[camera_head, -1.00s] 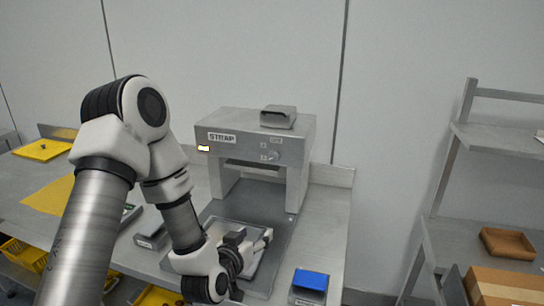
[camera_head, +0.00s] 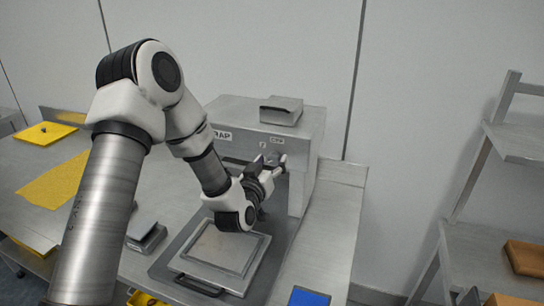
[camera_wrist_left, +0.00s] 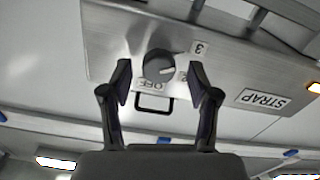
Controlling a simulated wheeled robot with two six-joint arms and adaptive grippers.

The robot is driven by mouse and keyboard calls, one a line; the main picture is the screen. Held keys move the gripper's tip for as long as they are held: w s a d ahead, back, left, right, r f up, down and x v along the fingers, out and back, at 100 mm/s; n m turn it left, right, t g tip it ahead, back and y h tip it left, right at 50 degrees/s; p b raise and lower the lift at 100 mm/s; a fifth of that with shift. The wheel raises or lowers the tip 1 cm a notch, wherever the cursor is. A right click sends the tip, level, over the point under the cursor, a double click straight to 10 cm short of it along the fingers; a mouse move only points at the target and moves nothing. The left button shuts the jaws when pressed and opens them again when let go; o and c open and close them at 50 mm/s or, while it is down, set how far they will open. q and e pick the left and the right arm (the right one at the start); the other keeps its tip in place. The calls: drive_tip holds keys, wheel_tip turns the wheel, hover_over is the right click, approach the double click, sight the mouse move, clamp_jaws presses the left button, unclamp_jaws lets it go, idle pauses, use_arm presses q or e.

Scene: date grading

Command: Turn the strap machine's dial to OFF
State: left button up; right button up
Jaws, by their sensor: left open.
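The grey strap machine (camera_head: 235,115) stands on the metal bench, with its label panel facing me. In the left wrist view its front panel (camera_wrist_left: 225,75) appears upside down, with the dial (camera_wrist_left: 158,66) between my fingertips. The OFF label (camera_wrist_left: 152,86) is beside the dial, and a 3 label (camera_wrist_left: 200,47) shows on its other side. A light pointer mark on the dial is turned away from OFF. My left gripper (camera_head: 274,166) is open at the panel, its fingers (camera_wrist_left: 158,72) on either side of the dial; contact cannot be told. My right gripper is out of view.
A flat grey tray (camera_head: 246,284) lies on the bench before the machine. A small grey box (camera_head: 283,106) sits on top of the machine. A blue-topped block (camera_head: 309,297) is at the front edge. A metal shelf (camera_head: 470,240) stands at right.

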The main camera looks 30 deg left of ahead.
use_arm(q)
drive_tip(key=shift+w+a+f, duration=0.1)
drive_tip(key=shift+w+f, duration=0.05)
drive_tip(key=shift+w, duration=0.35)
drive_tip(key=shift+s, duration=0.15)
drive_tip(key=shift+s+r, duration=0.2)
drive_tip(key=shift+r, duration=0.05)
drive_tip(key=c, duration=1.2)
drive_tip(key=shift+o, duration=0.2)
